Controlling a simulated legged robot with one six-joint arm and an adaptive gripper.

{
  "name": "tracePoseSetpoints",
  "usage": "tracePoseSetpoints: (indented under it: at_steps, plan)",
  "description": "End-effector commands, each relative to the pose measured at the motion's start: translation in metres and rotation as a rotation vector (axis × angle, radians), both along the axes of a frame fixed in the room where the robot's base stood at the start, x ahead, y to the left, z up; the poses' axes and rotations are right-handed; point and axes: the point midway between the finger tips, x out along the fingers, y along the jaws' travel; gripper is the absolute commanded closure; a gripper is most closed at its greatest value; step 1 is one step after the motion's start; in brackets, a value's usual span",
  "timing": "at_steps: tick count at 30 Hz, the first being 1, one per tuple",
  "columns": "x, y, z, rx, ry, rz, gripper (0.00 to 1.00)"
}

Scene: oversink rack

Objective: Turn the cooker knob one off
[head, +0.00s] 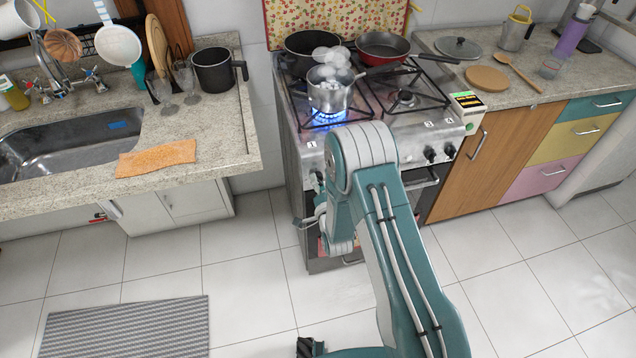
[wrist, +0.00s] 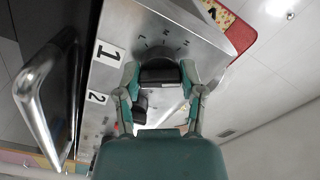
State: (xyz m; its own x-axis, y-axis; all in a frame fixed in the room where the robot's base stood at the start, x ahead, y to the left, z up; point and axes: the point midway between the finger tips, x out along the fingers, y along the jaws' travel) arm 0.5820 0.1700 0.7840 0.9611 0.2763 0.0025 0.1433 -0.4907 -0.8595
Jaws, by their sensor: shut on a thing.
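The cooker (head: 437,128) stands against the back wall. A blue flame burns under a steaming steel pot (head: 330,95) at its front left. In the wrist view, my gripper (wrist: 160,76) has one finger on each side of black knob one (wrist: 160,72), beside the label "1" (wrist: 108,53), and is shut on it. A second black knob (wrist: 140,107) sits close by, partly between the fingers, near the label "2" (wrist: 96,98). In the head view, my arm hides much of the cooker's front left, and the grip cannot be made out.
The oven handle (wrist: 38,100) juts out beside the panel in the wrist view. Two dark pans, one at the back left and a red-bodied one (head: 382,47) at the back right, stand on the cooker. A counter with a sink (head: 70,145) is left; drawers (head: 580,135) are right.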

Motion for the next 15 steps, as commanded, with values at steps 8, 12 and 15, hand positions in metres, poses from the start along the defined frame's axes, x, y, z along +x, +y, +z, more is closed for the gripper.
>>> tracePoseSetpoints:
  at_steps: [8,12,15]
  plan:
    - [-0.0033,-0.0001,-0.0059,0.234,0.088,0.001,0.97]
    - [-0.0034,-0.0002,-0.0059,0.335,0.116,0.0,0.97]
    - [-0.0035,-0.0002,-0.0059,0.394,0.134,-0.001,0.97]
